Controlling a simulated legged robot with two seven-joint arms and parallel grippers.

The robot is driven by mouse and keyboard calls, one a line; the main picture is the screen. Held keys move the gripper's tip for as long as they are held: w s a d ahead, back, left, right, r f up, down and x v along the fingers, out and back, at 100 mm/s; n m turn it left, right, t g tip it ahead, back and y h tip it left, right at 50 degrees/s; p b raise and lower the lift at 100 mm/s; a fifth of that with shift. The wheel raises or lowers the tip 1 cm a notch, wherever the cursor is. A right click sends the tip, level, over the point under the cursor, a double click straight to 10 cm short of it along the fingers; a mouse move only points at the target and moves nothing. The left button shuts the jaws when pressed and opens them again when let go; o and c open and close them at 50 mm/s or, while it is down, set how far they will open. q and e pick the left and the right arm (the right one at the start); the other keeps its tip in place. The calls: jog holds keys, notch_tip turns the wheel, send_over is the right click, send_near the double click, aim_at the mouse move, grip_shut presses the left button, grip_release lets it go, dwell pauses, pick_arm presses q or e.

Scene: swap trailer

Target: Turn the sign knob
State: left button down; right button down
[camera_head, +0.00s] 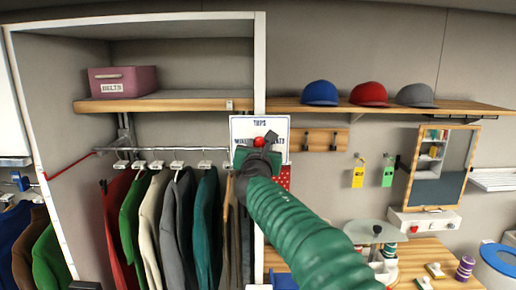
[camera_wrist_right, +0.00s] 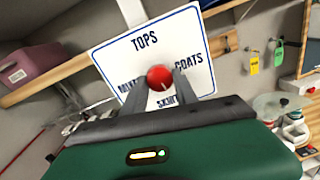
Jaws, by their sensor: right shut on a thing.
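The sign (camera_head: 243,127) is a white board with a blue border, mounted on the white upright of the wardrobe. In the right wrist view the sign (camera_wrist_right: 145,42) shows the words TOPS, COATS and others partly hidden by my gripper. The sign knob (camera_head: 259,142) is red and sits at the middle of the board. It also shows as a red ball in the right wrist view (camera_wrist_right: 160,77). My right gripper (camera_head: 265,142) is shut on the knob, with its two grey fingers at either side of it. My left gripper is not in view.
Several jackets (camera_head: 180,220) hang on a rail left of the sign. A pink BELTS box (camera_head: 123,82) stands on the shelf above. Three caps (camera_head: 369,93) sit on the right shelf. A mirror (camera_head: 442,165) and a wooden table (camera_head: 425,262) with small items are at the right.

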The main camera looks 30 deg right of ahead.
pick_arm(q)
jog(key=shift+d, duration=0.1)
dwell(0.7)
pick_arm(e)
jog(key=c, duration=1.3)
grip_release()
jog(key=shift+s, duration=0.1)
jog(key=shift+c, duration=0.2)
jog(key=shift+o, duration=1.3)
jog(key=shift+r, duration=0.1)
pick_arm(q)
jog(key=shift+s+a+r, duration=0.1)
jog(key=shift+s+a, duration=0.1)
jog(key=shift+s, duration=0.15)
pick_arm(e)
jog(key=shift+o, duration=0.6)
jog(key=shift+s+a+r, duration=0.1)
jog(key=shift+s+a, duration=0.05)
jog(key=shift+s, duration=0.15)
